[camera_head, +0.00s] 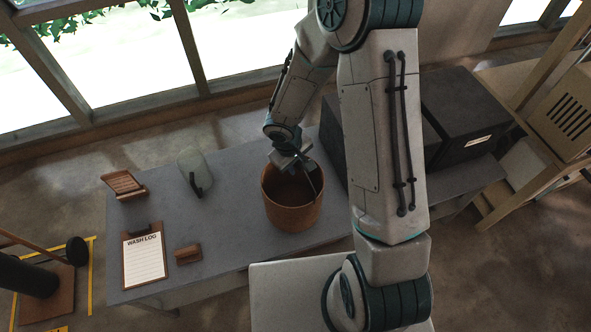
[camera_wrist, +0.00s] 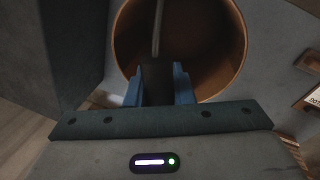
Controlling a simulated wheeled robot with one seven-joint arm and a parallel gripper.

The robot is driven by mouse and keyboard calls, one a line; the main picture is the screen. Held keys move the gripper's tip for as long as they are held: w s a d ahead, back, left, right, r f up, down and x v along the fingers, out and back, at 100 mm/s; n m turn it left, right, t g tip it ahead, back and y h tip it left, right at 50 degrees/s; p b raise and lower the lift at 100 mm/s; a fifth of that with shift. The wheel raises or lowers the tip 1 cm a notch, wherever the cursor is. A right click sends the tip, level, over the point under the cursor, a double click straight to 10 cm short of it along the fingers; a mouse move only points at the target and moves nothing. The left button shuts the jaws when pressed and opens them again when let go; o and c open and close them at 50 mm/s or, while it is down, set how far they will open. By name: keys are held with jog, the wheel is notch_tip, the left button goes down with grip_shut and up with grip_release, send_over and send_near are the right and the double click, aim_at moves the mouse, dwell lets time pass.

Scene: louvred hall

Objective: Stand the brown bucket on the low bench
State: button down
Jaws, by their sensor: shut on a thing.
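Dark boxes (camera_head: 462,107) stand on the bench's right end, close to the bucket. Wooden shelving (camera_head: 545,150) stands at far right.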

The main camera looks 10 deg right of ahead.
jog(key=shift+f, duration=2.05)
jog(key=shift+f+b, duration=0.15)
jog(key=shift+b, duration=0.2)
jog(key=c, duration=1.3)
grip_release()
jog(key=shift+o, duration=0.2)
